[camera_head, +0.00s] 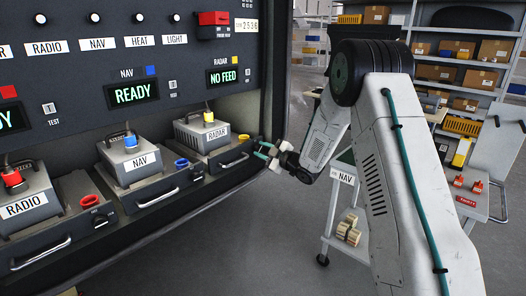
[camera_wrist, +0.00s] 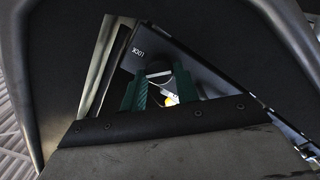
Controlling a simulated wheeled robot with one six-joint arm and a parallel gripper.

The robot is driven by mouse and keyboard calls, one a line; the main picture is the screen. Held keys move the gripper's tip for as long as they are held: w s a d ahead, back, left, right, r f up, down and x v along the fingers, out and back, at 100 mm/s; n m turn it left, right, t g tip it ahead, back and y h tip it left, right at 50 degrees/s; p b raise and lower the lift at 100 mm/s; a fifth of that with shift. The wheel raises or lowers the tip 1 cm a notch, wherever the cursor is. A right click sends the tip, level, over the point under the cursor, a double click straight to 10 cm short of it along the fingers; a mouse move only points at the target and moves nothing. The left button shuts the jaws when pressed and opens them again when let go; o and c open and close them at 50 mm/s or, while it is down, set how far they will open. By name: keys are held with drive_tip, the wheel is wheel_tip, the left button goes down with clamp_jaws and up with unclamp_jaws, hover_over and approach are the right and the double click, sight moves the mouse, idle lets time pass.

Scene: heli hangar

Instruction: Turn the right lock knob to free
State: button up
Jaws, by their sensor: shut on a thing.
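My gripper (camera_head: 268,153) is at the right end of the front of the RADAR tray (camera_head: 222,159). In the wrist view, its two green fingers (camera_wrist: 160,82) are shut on the right lock knob (camera_wrist: 157,69), a small dark round part with a pale band, just below the white LOCK lettering (camera_wrist: 138,52) on a black panel. The fingers cover the knob's sides, and I cannot tell its exact turn. In the head view the knob is hidden by my gripper. The RADAR unit (camera_head: 202,134) sits in its tray, and the display above reads NO FEED (camera_head: 224,76).
To the left are the NAV unit (camera_head: 128,157), under a READY display (camera_head: 132,93), and the RADIO unit (camera_head: 24,197). The RADAR tray's handle (camera_head: 235,160) is just left of my gripper. A NAV-labelled cart (camera_head: 343,212) and shelves (camera_head: 465,75) stand right. Floor below the rack is clear.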

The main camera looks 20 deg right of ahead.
drive_tip(key=n, duration=0.4)
drive_tip(key=shift+n, duration=0.3)
drive_tip(key=n, duration=0.4)
drive_tip(key=shift+f, duration=0.1)
drive_tip(key=shift+a+n, duration=0.1)
drive_tip(key=shift+n, duration=0.2)
drive_tip(key=o, duration=0.9)
drive_tip(key=shift+o, duration=0.2)
drive_tip(key=shift+s, duration=0.1)
drive_tip(key=v, duration=0.7)
drive_tip(key=shift+s+d, duration=0.25)
drive_tip(key=shift+s, duration=0.05)
